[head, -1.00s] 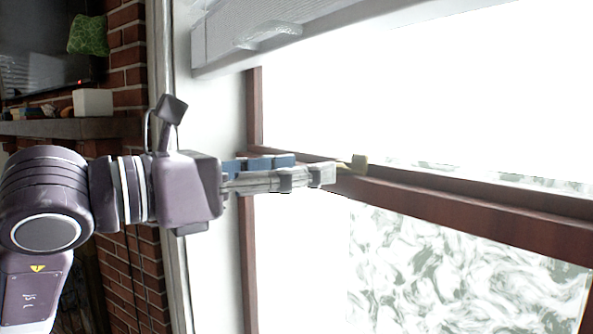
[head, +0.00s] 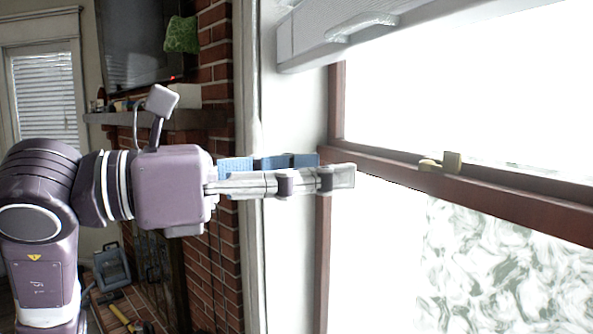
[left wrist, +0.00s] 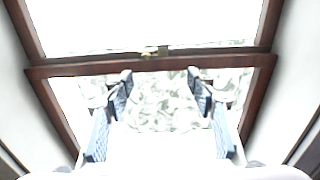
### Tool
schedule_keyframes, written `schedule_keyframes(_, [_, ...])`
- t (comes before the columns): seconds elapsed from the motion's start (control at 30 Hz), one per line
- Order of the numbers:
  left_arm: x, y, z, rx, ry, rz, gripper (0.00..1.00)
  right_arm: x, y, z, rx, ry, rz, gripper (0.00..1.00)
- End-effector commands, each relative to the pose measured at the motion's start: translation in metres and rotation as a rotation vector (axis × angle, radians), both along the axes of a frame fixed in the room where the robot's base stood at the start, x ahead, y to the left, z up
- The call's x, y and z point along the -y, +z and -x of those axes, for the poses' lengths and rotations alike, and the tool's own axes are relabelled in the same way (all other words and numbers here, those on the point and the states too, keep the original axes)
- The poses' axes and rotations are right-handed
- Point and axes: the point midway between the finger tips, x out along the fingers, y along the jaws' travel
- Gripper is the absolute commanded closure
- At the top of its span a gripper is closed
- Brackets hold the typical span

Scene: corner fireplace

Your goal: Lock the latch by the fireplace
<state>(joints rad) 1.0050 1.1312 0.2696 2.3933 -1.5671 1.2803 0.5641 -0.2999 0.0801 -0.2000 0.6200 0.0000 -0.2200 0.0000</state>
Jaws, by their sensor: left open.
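The latch (head: 441,162) is a small brass-coloured piece on the brown middle rail of the window (head: 480,194). In the left wrist view the latch (left wrist: 150,52) sits on the rail, beyond and a little above the gap between my fingertips. My left gripper (head: 340,172) points right toward the window in the head view, with its tips to the left of the latch and apart from it. In the left wrist view its blue-padded fingers (left wrist: 160,85) are spread wide with nothing between them. My right gripper is not in either view.
A white blind (head: 340,35) hangs above the window. A white wall strip and the brick fireplace (head: 217,75) with its mantel (head: 165,119) lie to the left. A dark screen hangs above the mantel. Items lie on the floor at lower left.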

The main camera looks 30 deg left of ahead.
Motion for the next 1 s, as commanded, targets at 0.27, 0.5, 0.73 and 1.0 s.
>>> schedule_keyframes(0.27, [-0.010,0.000,0.015,0.001,0.000,-0.001,0.48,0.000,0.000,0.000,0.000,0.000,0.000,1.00])
schedule_keyframes(0.5, [-0.011,0.000,0.016,0.000,0.000,-0.001,0.48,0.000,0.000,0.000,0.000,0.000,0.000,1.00])
schedule_keyframes(0.73, [-0.011,0.000,0.016,0.001,0.000,-0.001,0.48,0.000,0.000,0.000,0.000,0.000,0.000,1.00])
schedule_keyframes(1.0, [-0.011,0.000,0.016,0.001,0.000,-0.001,0.48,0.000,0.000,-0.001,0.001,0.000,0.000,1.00])
